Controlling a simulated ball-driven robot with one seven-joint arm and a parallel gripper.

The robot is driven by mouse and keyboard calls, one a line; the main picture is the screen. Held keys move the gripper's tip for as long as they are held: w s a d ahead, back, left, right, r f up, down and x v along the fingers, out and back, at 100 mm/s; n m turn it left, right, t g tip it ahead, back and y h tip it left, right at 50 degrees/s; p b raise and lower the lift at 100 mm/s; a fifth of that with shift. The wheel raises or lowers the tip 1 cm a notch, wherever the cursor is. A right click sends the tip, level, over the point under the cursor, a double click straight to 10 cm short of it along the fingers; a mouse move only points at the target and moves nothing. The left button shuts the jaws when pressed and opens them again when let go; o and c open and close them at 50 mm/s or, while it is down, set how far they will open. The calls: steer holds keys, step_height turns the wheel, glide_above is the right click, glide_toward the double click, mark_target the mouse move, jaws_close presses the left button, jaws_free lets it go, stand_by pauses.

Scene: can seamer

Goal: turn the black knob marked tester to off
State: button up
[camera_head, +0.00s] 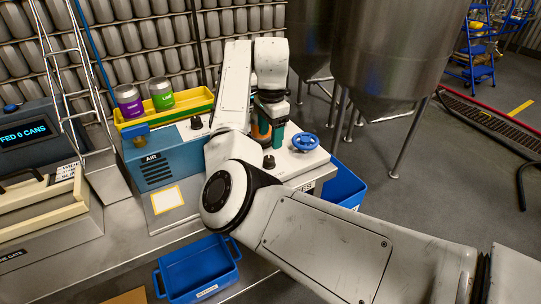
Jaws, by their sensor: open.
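A black knob (268,161) stands on the top of a white-topped machine, in front of the blue handwheel. A front label on that machine is partly hidden by my arm; only a few letters ending in "ES" show. My gripper (267,140) hangs from the wrist just above and behind this knob in the picture, with an orange part and a teal part at its end. It is open, and nothing shows between its jaws. Whether the fingers touch the knob cannot be told. A second black knob (196,122) is on the blue box marked AIR (158,170). The knob's pointer marks are too small to read.
A blue handwheel (305,142) sits right of the knob. Blue bins (345,187) (199,268) are beside and below the bench. Steel tanks (400,55) stand behind.

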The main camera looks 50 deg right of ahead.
mark_target(269, 158)
step_height(269, 158, down, 8)
steer(key=shift+w+f, duration=0.15)
steer(key=shift+c, duration=0.3)
steer(key=shift+d, duration=0.1)
steer(key=c, duration=1)
steer(key=shift+p, duration=0.35)
steer(key=shift+r+n+p, duration=0.25)
steer(key=shift+n+p, duration=0.65)
steer(key=shift+p, duration=0.25)
steer(key=n+p, duration=0.2)
steer(key=shift+n, duration=0.3)
steer(key=n+p, duration=0.4)
steer(key=n, duration=0.1)
steer(key=shift+w+f, duration=0.15)
steer(key=shift+n, duration=0.4)
